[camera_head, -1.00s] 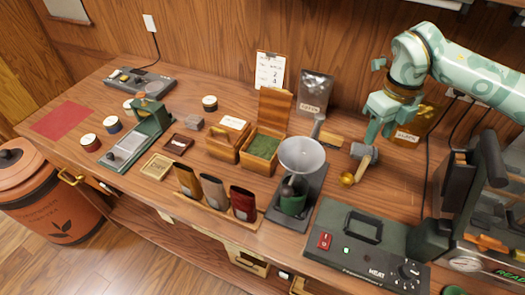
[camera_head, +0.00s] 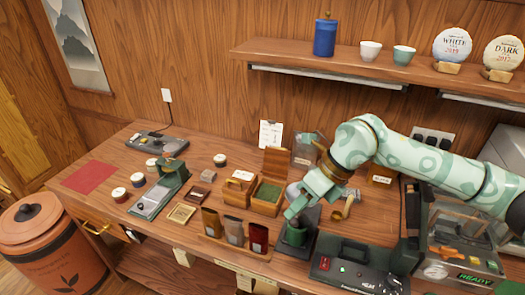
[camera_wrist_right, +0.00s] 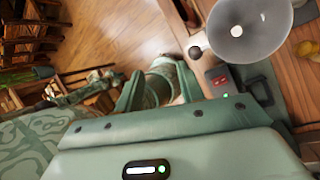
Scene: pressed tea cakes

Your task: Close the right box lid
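The right box (camera_head: 264,206) is wooden, holds green loose tea and stands open. Its lid (camera_head: 275,162) is raised upright at the back. The left box (camera_head: 234,195), with a pale label on top, stands beside it with its lid down. My right gripper (camera_head: 292,211) is to the right of the right box, apart from the lid, and partly hides the grey funnel (camera_head: 291,188). The boxes are not in that view. My left gripper is out of view.
The funnel also shows in the right wrist view (camera_wrist_right: 262,46). A brass-ended tool (camera_head: 344,210) lies right of the gripper. Three pouches (camera_head: 234,231) stand in front of the boxes. A heat unit (camera_head: 352,270) is at the front right. A glass jar (camera_head: 304,153) stands behind.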

